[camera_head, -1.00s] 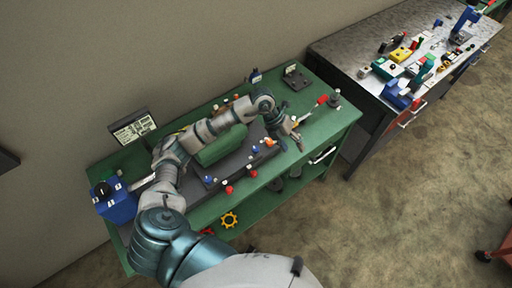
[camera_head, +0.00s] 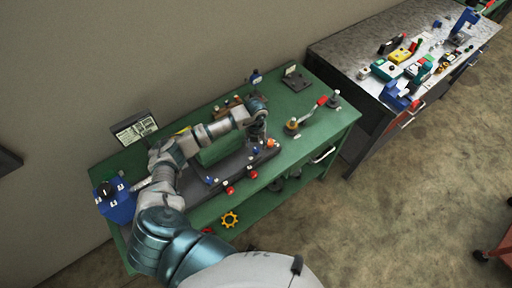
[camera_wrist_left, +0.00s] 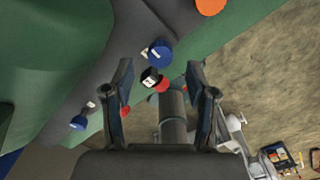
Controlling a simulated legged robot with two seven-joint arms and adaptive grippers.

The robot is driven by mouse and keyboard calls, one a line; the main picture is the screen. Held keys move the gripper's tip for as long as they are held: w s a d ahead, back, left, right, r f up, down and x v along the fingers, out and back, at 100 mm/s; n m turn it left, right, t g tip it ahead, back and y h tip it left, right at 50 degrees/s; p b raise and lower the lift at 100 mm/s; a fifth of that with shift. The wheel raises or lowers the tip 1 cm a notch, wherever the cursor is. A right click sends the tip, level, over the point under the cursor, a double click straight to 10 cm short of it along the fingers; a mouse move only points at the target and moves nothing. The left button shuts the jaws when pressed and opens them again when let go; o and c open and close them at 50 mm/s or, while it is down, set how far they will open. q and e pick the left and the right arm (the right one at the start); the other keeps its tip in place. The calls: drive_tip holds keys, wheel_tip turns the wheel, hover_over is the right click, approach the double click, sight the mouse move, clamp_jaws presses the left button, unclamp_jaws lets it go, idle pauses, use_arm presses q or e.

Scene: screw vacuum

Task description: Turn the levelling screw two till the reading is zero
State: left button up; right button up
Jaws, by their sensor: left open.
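My left gripper (camera_head: 257,140) is open and points down over the front right part of the dark base plate. In the left wrist view a blue knob (camera_wrist_left: 160,52) lies between the open fingers (camera_wrist_left: 160,88), apart from both. Just below it are a small black-and-white tag (camera_wrist_left: 149,77) and a red knob (camera_wrist_left: 162,85). Another blue knob (camera_wrist_left: 78,123) is lower left and an orange knob (camera_wrist_left: 210,5) is at the top. In the head view blue (camera_head: 209,180) and red knobs (camera_head: 229,190) line the plate's front. I cannot tell which knob is screw two, and no reading is legible.
A green cylinder (camera_head: 218,150) lies on the base plate. A red-handled lever (camera_head: 310,112) stands on the green bench at right. A blue box with a black dial (camera_head: 115,203) is at left, a printed panel (camera_head: 134,128) behind. A second bench (camera_head: 340,50) stands right.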

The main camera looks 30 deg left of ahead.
sight(256, 149)
use_arm(q)
drive_tip(key=shift+f, duration=1.9)
clamp_jaws()
